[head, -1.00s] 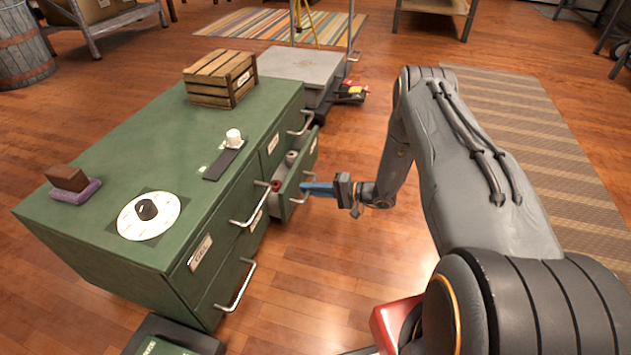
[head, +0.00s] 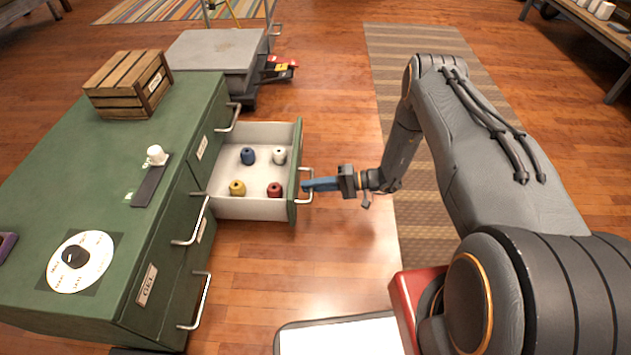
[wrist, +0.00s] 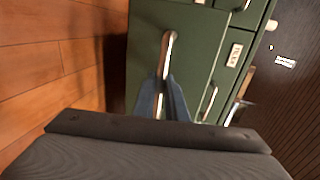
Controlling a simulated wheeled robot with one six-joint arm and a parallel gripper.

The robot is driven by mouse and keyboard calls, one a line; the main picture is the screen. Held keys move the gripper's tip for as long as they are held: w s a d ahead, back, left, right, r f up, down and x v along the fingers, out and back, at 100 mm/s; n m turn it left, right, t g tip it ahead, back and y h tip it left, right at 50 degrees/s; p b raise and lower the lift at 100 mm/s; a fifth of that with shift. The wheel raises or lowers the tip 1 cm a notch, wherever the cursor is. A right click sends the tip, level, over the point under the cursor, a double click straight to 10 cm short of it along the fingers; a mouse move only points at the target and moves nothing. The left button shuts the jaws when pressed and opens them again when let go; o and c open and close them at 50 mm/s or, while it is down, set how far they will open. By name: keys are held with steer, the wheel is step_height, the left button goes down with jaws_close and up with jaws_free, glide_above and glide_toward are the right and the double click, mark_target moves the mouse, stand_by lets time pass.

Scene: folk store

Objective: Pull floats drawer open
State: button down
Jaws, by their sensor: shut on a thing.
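The open drawer (head: 232,208) sticks far out of the green cabinet (head: 95,160) in the head view. Inside it stand a blue float (head: 248,156), a white float (head: 280,155), a yellow float (head: 237,188) and a red float (head: 274,190). My gripper (head: 308,186) is shut on the drawer's metal handle (head: 304,172). In the wrist view, the blue fingers of my gripper (wrist: 163,98) close around the handle (wrist: 167,55) in front of the green drawer front (wrist: 192,45). I cannot read a label on this drawer.
On the cabinet top are a wooden crate (head: 128,84), a white knob (head: 156,155) on a dark plate and a white dial (head: 81,262). Other closed drawers have handles (head: 192,222) facing right. A grey platform (head: 215,48) stands behind.

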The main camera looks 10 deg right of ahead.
steer(key=shift+d, duration=0.2)
steer(key=c, duration=1.8)
jaws_free()
steer(key=shift+d, duration=0.1)
steer(key=p+v, duration=0.2)
steer(key=v, duration=0.5)
steer(key=shift+d, duration=0.35)
steer(key=shift+r, duration=0.15)
